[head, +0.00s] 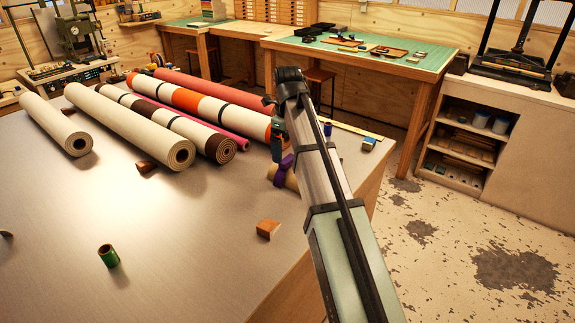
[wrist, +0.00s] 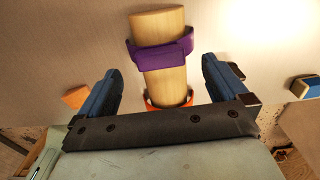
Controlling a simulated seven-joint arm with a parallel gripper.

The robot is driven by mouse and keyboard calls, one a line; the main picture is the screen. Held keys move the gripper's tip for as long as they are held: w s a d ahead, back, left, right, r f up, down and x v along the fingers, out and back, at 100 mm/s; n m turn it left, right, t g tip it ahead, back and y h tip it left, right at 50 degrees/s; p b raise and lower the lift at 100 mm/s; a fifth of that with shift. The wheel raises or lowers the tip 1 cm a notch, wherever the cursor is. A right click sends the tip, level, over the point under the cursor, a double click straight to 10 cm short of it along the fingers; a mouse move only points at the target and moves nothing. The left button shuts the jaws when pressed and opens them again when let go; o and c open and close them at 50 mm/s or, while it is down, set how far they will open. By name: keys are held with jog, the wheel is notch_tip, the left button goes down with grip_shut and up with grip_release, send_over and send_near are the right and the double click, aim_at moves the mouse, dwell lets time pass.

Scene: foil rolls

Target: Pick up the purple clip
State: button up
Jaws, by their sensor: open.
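The purple clip (wrist: 160,52) is wrapped around a pale wooden cylinder (wrist: 165,84) in the wrist view. It also shows in the head view (head: 284,166), partly hidden by my arm. My gripper (wrist: 160,66) is open, with one blue finger on each side of the cylinder. The fingertips lie a little nearer the camera than the clip and look apart from it. An orange clip (wrist: 153,104) is around the same cylinder, closer to the gripper's palm and partly hidden by it. In the head view, my gripper (head: 278,150) is just above the cylinder.
Several rolls, including a cream one (head: 135,125) and an orange-banded one (head: 188,100), lie behind and left on the metal table (head: 190,240). A wooden block (head: 268,229) and a green ring (head: 108,256) lie in front. The table's front middle is mostly clear.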

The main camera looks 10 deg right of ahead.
aim_at(287, 159)
jog(key=shift+f, duration=2.4)
jog(key=shift+c, duration=0.5)
jog(key=c, duration=0.8)
